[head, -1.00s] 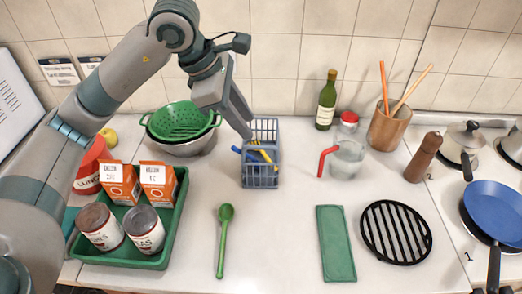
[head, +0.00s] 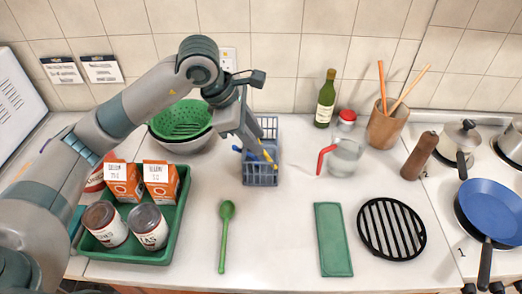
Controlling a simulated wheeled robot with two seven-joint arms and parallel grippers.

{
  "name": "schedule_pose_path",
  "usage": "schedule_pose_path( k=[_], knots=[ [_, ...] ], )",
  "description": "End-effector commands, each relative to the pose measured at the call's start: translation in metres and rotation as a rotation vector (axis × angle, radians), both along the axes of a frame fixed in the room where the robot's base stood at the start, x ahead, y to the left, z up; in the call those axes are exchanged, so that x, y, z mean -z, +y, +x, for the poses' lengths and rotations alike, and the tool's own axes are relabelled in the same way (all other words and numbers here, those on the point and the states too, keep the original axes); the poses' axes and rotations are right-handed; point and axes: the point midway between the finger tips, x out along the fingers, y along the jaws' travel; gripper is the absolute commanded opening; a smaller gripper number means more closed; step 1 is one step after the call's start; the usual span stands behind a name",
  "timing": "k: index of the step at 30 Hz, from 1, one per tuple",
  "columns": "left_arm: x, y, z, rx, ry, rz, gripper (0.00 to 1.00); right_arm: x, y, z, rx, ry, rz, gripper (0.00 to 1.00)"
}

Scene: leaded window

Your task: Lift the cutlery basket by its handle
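The cutlery basket (head: 262,176) is a blue-grey wire basket standing upright on the counter, a little right of my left arm, with blue and yellow pieces showing inside. My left gripper (head: 258,148) comes down from the upper left over the basket's left and middle part, its tips at about the basket's top. The gripper covers part of the basket and the handle cannot be made out clearly. Whether the fingers are open or shut, or touch the basket, cannot be told. My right gripper is not in view.
A green colander (head: 182,121) sits in a bowl left of the basket. A green tray (head: 137,248) holds cartons and cans. A green spoon (head: 224,235) lies in front. A glass jug (head: 344,157) and a bottle (head: 325,100) stand to the right. Counter between basket and jug is clear.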

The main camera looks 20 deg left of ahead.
Motion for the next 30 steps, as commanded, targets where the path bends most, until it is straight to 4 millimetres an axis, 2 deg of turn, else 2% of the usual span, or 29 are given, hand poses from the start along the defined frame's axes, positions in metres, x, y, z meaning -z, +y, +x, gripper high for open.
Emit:
schedule_pose_path(
  k=[6,12,27,29,30],
  knots=[
    [0.018,-0.005,0.003,0.001,0.004,-0.001,0.31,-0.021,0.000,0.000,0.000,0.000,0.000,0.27],
    [0.037,-0.011,0.009,0.001,0.002,-0.001,0.31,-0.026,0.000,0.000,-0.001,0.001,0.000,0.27],
    [0.039,-0.011,0.010,0.001,-0.001,-0.001,0.31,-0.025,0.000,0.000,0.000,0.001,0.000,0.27],
    [0.039,-0.011,0.010,0.001,-0.001,-0.001,0.19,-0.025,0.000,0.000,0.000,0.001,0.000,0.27],
    [0.039,-0.011,0.010,0.001,-0.001,-0.001,0.09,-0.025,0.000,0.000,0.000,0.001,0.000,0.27]
  ],
)
